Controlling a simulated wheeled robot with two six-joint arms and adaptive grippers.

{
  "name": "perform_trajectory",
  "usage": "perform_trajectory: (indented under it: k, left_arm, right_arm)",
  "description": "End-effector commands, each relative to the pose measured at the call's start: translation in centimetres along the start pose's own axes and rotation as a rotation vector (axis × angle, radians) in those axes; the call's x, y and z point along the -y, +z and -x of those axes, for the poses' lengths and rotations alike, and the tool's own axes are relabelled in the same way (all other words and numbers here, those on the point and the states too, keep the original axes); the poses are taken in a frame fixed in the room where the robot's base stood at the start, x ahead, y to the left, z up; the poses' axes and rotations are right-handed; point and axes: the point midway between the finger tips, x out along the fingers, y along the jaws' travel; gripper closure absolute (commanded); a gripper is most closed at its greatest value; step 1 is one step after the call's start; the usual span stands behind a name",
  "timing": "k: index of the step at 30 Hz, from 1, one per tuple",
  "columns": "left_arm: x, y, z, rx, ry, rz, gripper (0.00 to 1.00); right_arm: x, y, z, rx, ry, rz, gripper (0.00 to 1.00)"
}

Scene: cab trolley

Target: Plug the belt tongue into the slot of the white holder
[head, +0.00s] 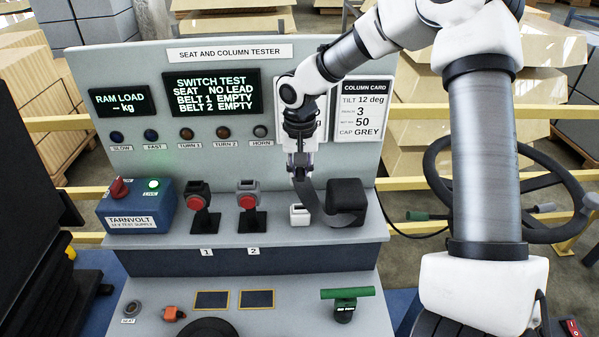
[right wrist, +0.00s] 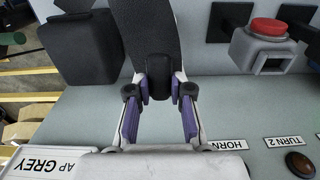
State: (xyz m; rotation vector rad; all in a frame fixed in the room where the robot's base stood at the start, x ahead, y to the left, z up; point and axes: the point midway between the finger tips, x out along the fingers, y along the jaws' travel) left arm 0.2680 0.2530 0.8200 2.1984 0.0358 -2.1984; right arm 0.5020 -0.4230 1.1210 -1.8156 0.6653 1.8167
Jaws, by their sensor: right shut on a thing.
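My right gripper (head: 300,165) is shut on the end of the dark grey belt, above the console shelf. In the right wrist view my gripper (right wrist: 160,86) pinches a black piece at the strap's end. Its metal tongue cannot be made out. The belt strap (head: 314,199) hangs from my fingers and curves right to the black block (head: 346,195), which also shows in the right wrist view (right wrist: 85,50). The small white holder (head: 299,215) stands on the shelf just below my gripper, left of the block. The strap passes close by it. My left gripper is out of view.
Two red-button buckles on black stands, marked 1 (head: 199,203) and 2 (head: 248,201), stand left of the holder. The blue supply box (head: 137,207) is farther left. The upright panel (head: 225,150) rises close behind. Its screen (head: 211,92) reads both belts empty.

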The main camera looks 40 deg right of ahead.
Motion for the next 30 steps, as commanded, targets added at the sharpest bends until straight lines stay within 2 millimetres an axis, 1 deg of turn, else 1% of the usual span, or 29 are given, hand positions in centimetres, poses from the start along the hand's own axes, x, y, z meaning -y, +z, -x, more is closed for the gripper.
perform_trajectory:
  k: [1,9,13,17,30]
  left_arm:
    - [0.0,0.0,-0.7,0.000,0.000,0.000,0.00]
    - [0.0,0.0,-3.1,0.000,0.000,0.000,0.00]
    - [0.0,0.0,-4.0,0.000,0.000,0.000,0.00]
    - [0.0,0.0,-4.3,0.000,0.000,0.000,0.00]
    - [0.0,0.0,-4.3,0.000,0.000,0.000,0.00]
  right_arm:
    - [0.0,0.0,-0.8,0.001,0.000,0.000,1.00]
    - [0.0,0.1,-3.6,0.001,0.000,0.000,1.00]
    - [0.0,0.1,-4.6,0.001,-0.001,0.000,1.00]
    - [0.0,0.1,-5.1,0.001,-0.001,0.000,1.00]
    - [0.0,0.1,-5.0,0.001,-0.001,0.000,1.00]
